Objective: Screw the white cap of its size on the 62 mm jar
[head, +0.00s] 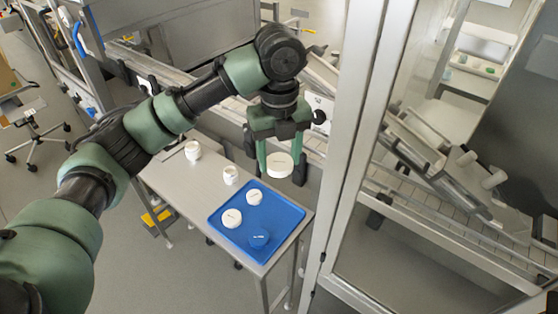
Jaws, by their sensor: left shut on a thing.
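My left gripper (280,150) hangs fingers-down and is shut on a wide round white cap (279,166), which it holds up in the air. In the picture the cap is above the far right part of the blue tray. Two white jars stand on the bare table left of the tray: one farther back (193,151) and one beside the tray's far left corner (231,176). I cannot read which is 62 mm. Two other white caps lie on the tray, one farther back (254,197) and one nearer (232,218). My right gripper is not in view.
A metal post (352,120) and a glazed machine stand close on the right. A conveyor runs behind the table.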

